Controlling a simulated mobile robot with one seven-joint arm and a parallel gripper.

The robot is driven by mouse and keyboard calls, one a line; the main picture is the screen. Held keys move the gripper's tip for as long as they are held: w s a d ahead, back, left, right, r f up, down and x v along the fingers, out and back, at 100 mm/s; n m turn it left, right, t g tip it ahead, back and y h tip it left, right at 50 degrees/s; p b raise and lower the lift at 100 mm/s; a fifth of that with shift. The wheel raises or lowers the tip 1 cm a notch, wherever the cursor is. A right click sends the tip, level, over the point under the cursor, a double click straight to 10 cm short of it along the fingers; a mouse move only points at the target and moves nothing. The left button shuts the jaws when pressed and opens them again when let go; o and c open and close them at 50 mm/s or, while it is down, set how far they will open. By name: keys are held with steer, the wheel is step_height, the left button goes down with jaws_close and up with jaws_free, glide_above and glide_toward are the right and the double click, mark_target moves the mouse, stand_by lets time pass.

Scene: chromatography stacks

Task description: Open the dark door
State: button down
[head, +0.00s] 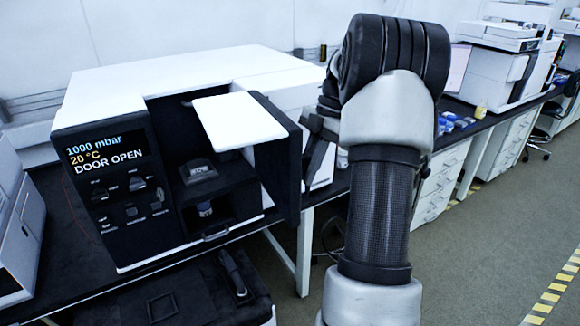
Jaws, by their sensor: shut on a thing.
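The dark door (286,165) stands swung out at the right side of the opening in a white and black instrument (120,190) on the bench. The instrument's display (105,152) reads "1000 mbar", "20 °C" and "DOOR OPEN". Inside the opening, a grey part (198,172) and a smaller item below it are visible. My gripper (312,140) is at the outer edge of the door, shut on it. My own arm and the door hide part of the grip, so the exact contact is not clear.
A white panel (238,120) juts out above the opening. Below the bench front is a black surface with a dark handle-like part (234,272). At the right, a long bench carries white equipment (500,65) over white drawers (440,185). The grey floor (480,255) is clear.

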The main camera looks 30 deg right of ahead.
steer(key=shift+w+d+p, duration=0.15)
steer(key=shift+d+p, duration=0.15)
steer(key=shift+d, duration=0.45)
steer(key=shift+w+d+p, duration=0.1)
steer(key=shift+d+p, duration=0.2)
steer(key=shift+d, duration=0.4)
steer(key=c, duration=1.8)
jaws_free()
steer(key=shift+r, duration=0.1)
steer(key=p+v, duration=0.4)
steer(key=v, duration=1.3)
steer(key=shift+r, duration=0.2)
